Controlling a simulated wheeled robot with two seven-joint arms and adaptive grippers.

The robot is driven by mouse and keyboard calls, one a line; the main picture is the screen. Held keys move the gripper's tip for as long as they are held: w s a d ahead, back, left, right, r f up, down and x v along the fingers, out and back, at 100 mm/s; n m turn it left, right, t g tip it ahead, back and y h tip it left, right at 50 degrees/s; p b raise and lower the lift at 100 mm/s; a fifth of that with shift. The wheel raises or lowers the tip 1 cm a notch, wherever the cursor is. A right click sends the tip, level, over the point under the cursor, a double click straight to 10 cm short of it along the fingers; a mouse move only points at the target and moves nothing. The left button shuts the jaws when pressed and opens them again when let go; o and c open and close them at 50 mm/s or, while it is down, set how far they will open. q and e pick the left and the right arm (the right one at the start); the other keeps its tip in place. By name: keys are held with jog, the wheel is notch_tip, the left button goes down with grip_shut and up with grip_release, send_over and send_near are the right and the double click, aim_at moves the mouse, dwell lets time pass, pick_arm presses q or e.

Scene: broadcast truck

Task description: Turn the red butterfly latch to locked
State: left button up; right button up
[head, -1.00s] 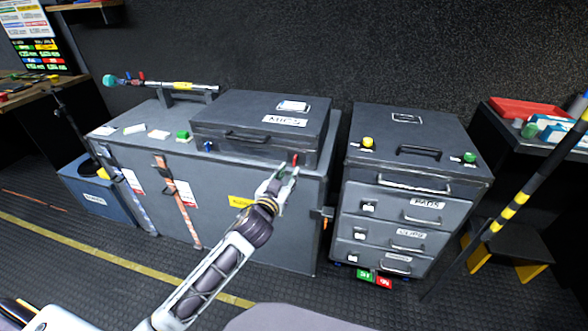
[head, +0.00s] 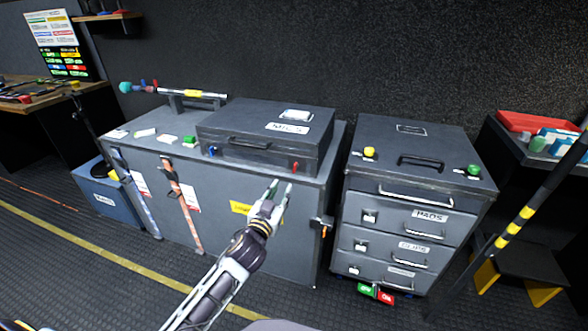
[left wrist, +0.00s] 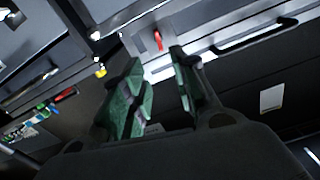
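The red butterfly latch (head: 295,166) is on the front right of the dark MICS case (head: 262,158). It looks small and roughly upright; I cannot read its locked or unlocked marking. In the left wrist view the red latch (left wrist: 158,40) shows beyond the fingers, apart from them. My left gripper (head: 279,188) is in front of the case, a little below and left of the latch. Its two green-padded fingers (left wrist: 157,92) are apart with nothing between them. A blue latch (head: 212,151) is on the case's front left. My right gripper is not in view.
The MICS case lies on a large grey trunk (head: 215,218) with orange and grey straps. A drawer cabinet (head: 410,195) stands to the right, past a narrow gap. A black-yellow pole (head: 515,226) slants at the far right. Floor in front is clear.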

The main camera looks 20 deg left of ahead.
aim_at(294, 169)
pick_arm(q)
jog(key=shift+w, duration=0.1)
jog(key=w, duration=0.4)
jog(key=w+b, duration=0.1)
jog(key=w, duration=0.8)
jog(key=shift+d, duration=0.25)
jog(key=shift+w, duration=0.25)
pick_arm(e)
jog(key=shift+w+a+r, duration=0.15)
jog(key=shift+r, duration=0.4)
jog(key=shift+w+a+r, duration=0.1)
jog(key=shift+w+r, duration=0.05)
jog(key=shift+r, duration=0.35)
pick_arm(q)
grip_shut()
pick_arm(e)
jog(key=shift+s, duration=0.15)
